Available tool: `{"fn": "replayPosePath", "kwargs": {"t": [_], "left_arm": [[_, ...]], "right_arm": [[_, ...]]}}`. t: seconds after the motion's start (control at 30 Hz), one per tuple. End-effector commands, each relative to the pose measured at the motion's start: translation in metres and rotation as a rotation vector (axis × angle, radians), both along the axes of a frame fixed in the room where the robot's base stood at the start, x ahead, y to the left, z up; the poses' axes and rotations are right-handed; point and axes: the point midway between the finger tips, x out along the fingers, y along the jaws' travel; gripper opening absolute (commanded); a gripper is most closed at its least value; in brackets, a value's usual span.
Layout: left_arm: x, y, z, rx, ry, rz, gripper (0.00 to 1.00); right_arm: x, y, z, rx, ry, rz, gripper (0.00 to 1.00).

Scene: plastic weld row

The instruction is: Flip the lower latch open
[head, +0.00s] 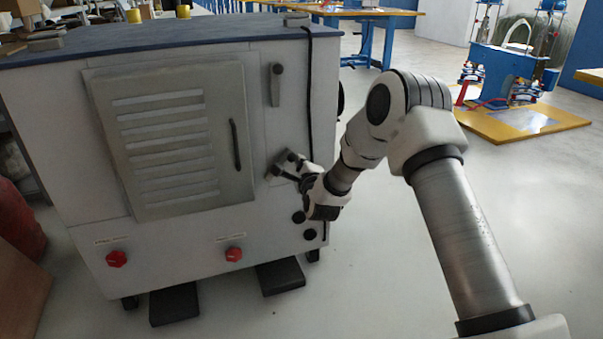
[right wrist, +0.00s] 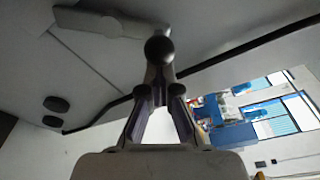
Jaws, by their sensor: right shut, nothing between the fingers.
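The lower latch (right wrist: 105,22) is a grey bar on the front of the pale cabinet. It shows in the right wrist view with a dark round knob (right wrist: 160,50). In the head view the lower latch (head: 272,179) is partly hidden by my right gripper (head: 285,165). That gripper is at the latch, right of the vented door. In the right wrist view my right gripper (right wrist: 160,82) is shut and empty, its fingertips close to the knob; I cannot tell whether they touch. My left gripper is not in view.
The upper latch (head: 275,88) sits above, its bar upright. The vented door (head: 175,135) has a dark handle (head: 235,145). Two red knobs (head: 116,258) (head: 234,254) are low on the cabinet. Black buttons (head: 298,217) lie below my gripper. Open floor is to the right.

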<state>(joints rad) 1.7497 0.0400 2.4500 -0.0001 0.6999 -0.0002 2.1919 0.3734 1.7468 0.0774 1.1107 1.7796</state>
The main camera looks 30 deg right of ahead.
Motion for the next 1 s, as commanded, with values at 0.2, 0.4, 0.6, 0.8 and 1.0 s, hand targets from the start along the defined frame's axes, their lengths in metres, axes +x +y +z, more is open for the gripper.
{"fn": "replayPosePath", "kwargs": {"t": [0.2, 0.4, 0.6, 0.8, 1.0], "left_arm": [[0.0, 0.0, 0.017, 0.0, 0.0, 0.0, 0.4], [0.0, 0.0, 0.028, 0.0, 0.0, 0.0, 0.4], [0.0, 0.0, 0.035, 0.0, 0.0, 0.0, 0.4], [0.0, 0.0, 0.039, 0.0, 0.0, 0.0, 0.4], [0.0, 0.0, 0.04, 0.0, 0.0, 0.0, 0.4]], "right_arm": [[0.002, 0.007, 0.013, -0.197, 0.048, 0.002, 0.0], [0.004, 0.014, 0.02, -0.376, 0.09, 0.002, 0.0], [0.005, 0.021, 0.024, -0.524, 0.127, 0.002, 0.0], [0.006, 0.026, 0.027, -0.556, 0.134, 0.001, 0.0], [0.007, 0.028, 0.027, -0.555, 0.133, 0.001, 0.0]]}}
